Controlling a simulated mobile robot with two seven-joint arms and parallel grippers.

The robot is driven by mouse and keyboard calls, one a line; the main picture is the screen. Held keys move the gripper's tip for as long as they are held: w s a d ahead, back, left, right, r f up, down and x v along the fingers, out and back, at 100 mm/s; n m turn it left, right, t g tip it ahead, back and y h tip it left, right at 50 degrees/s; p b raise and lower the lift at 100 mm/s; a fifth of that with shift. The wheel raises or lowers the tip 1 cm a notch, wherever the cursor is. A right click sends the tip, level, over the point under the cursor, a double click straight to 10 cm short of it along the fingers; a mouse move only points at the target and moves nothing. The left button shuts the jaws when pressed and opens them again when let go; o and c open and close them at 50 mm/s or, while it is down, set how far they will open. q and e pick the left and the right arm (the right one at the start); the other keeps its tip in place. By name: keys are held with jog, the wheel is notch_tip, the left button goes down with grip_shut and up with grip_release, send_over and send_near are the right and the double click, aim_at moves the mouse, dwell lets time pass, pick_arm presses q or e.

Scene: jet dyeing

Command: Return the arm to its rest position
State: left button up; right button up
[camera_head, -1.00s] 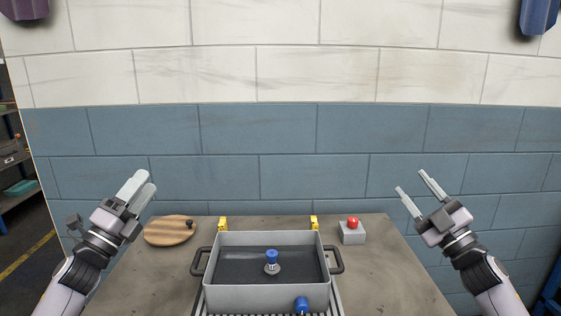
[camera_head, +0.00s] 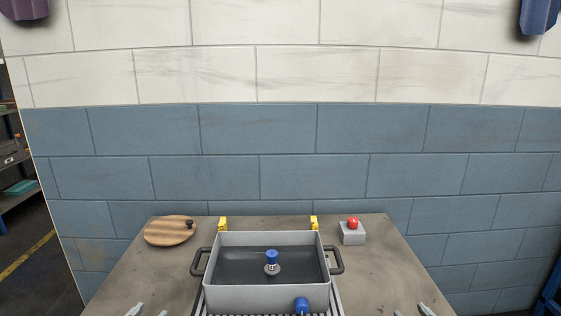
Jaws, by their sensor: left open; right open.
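My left gripper (camera_head: 148,311) shows only as fingertips at the bottom edge, left of the metal vat. Its fingers are apart and nothing is between them. My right gripper (camera_head: 413,311) shows only as fingertips at the bottom edge, right of the vat. It is also open and empty. The rest of both arms is out of view below.
A grey vat (camera_head: 225,292) with side handles stands mid-table, a blue-topped knob (camera_head: 271,262) inside and a blue cap (camera_head: 301,305) at its front. A round wooden lid (camera_head: 165,233) lies left. A red button box (camera_head: 352,237) sits right. A brick wall stands behind.

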pick_arm(q)
jog(key=s+d+f+g, duration=0.1)
jog(key=s+d+f, duration=0.2)
jog(key=s, duration=0.5)
jog(key=s+d+f+g+h, duration=0.1)
jog(key=s+d+f, duration=0.2)
jog(key=s, duration=0.6)
jog(key=s+d+f+n+g, duration=0.1)
jog(key=s+d+f+g, duration=0.1)
jog(key=s+f, duration=0.4)
jog(key=s+d, duration=0.1)
jog(key=s, duration=0.2)
jog(key=shift+h, duration=0.3)
pick_arm(e)
jog(key=s+a+f+g, duration=0.1)
jog(key=s+a+f, duration=0.2)
jog(key=s, duration=0.5)
jog(key=s+a+f+g+y, duration=0.1)
jog(key=s+a+f, duration=0.2)
jog(key=s, duration=0.6)
jog(key=s+a+f+m+g, duration=0.1)
jog(key=s+a+f+g, duration=0.1)
jog(key=s+f, duration=0.4)
jog(key=s+a, duration=0.1)
jog(key=s, duration=0.2)
jog(key=shift+y, duration=0.3)
pick_arm(q)
jog(key=shift+s, duration=0.1)
pick_arm(e)
jog(key=shift+s, duration=0.1)
